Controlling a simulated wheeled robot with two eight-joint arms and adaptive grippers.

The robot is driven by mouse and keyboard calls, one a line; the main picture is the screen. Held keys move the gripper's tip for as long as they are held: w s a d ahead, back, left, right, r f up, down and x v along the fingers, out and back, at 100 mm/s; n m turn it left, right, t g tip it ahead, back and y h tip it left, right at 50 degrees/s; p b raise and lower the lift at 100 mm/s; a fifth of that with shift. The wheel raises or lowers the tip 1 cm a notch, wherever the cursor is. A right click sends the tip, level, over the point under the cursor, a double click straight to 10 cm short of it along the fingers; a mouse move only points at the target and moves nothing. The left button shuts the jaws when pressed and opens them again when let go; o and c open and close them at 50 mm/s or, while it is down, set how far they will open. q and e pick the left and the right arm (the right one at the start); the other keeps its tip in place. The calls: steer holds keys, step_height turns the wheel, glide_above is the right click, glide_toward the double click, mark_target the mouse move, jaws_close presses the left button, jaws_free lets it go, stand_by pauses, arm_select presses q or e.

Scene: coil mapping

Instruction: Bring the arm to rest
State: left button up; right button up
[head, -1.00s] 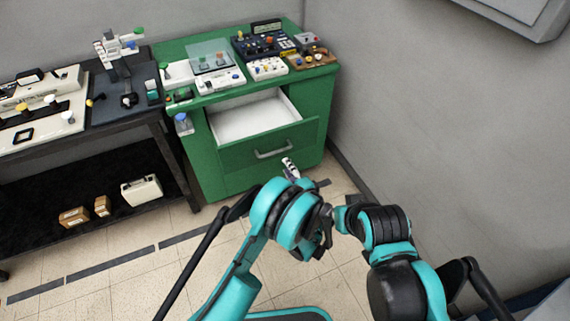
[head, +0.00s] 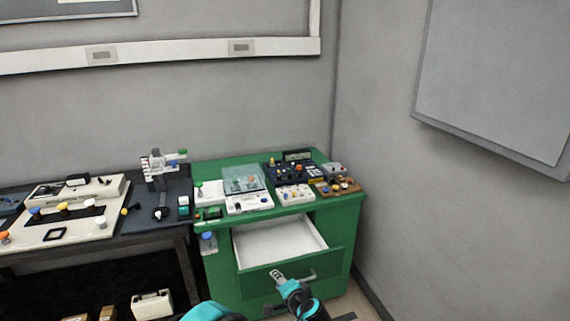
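A small grey gripper tip (head: 277,274) shows at the bottom centre of the head view, in front of the open drawer's front panel. Another rounded teal part of my arm (head: 212,312) is cut off by the bottom edge.
A green cabinet (head: 349,245) has its drawer (head: 255,279) pulled open, with a white, empty-looking inside. Instruments crowd its top. A dark bench (head: 150,240) with devices adjoins it on the left, boxes below. Grey walls stand behind and right; a panel (head: 500,80) hangs at right.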

arm_select(q)
steer(key=s+a+r+n+g, duration=0.25)
steer(key=s+a+r, duration=0.35)
steer(key=a, duration=0.3)
steer(key=s+a+r+n+g+h, duration=0.1)
steer(key=s+a+n+h, duration=0.1)
steer(key=s, duration=0.9)
steer(key=s+a+r+n+h, duration=0.2)
steer(key=s+a+n, duration=0.3)
steer(key=s, duration=0.7)
steer(key=shift+n+g+h, duration=0.35)
steer(key=shift+n+h, duration=0.05)
steer(key=shift+n, duration=0.05)
